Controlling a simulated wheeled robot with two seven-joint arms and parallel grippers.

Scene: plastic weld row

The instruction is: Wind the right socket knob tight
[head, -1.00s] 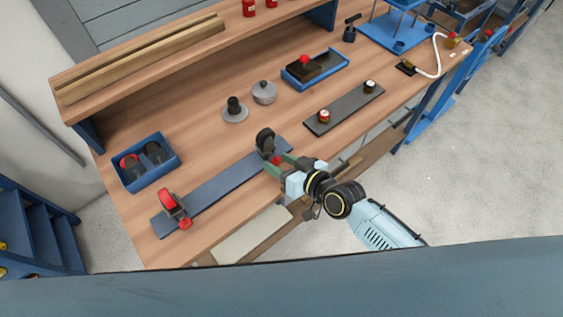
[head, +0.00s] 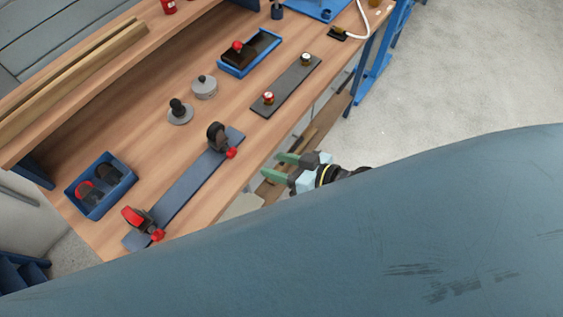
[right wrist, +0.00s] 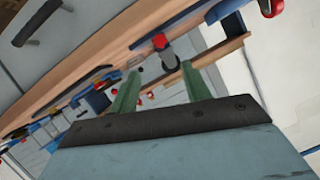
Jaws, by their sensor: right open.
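The right socket (head: 216,137) is a dark upright piece at the far end of a blue-grey strip (head: 185,185). Its red knob (head: 231,153) faces the bench's front edge. My right gripper (head: 270,165) is open and empty, to the right of the knob and apart from it, beyond the bench edge. In the right wrist view the red knob (right wrist: 159,41) shows beyond the gap between my green fingers (right wrist: 160,72). The left socket (head: 136,217), with a red top and a red knob, stands at the strip's near end. My left gripper is not in view.
A blue bin (head: 124,186) with dark and red pieces stands at left. Two grey round pieces (head: 204,87) lie behind the strip. A dark plate (head: 289,86) with two small knobs and a blue tray (head: 228,66) lie farther back. The floor at right is clear.

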